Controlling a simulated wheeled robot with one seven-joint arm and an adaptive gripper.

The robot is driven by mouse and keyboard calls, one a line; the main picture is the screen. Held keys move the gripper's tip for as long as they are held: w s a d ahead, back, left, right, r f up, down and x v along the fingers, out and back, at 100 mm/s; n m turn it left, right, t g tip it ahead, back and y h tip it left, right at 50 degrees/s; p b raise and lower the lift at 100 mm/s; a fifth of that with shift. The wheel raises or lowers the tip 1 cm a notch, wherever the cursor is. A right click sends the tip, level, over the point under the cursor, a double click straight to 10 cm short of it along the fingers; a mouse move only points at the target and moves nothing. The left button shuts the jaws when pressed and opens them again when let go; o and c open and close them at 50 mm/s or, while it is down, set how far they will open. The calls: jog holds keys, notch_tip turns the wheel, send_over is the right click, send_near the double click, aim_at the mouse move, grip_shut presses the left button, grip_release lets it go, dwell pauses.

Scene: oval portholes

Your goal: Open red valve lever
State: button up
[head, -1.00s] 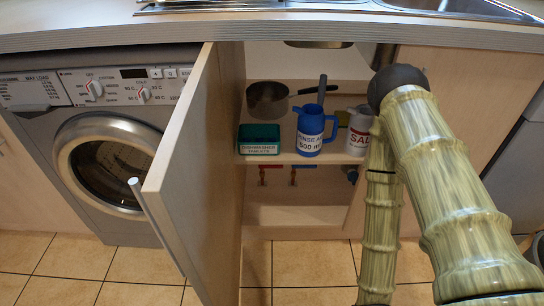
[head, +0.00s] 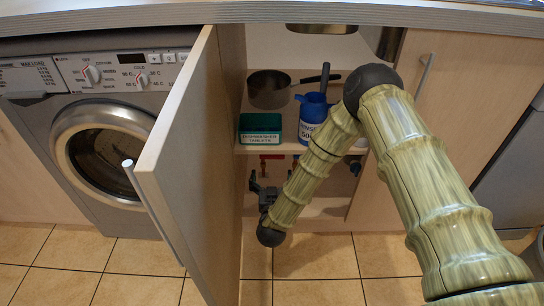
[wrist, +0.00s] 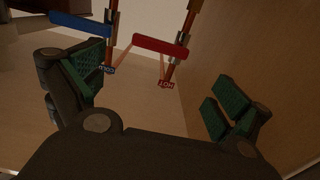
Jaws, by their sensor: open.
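The red valve lever (wrist: 160,46) sits crosswise on a copper pipe at the top middle of the wrist view, with a HOT tag (wrist: 166,85) hanging below. In the head view, the red lever (head: 271,157) shows small under the shelf. The blue lever (wrist: 80,25) is to its left, with a dark tag (wrist: 107,70). My gripper (wrist: 165,82) is open and empty, its green-padded fingers apart on either side below the red lever. In the head view, my gripper (head: 257,184) is inside the cabinet's lower space. I see no contact with the red lever.
The open cabinet door (head: 190,165) stands close to the left of my gripper. Above, the shelf (head: 270,150) holds a pot (head: 268,92), a green tablet box (head: 260,124) and a blue jug (head: 312,109). A wooden panel (wrist: 250,50) rises at the right in the wrist view.

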aim_at(272, 156)
jog(key=w+b, duration=0.4)
jog(key=w, duration=0.5)
jog(key=shift+w+f, duration=0.1)
jog(key=shift+w, duration=0.75)
jog(key=c, duration=1.3)
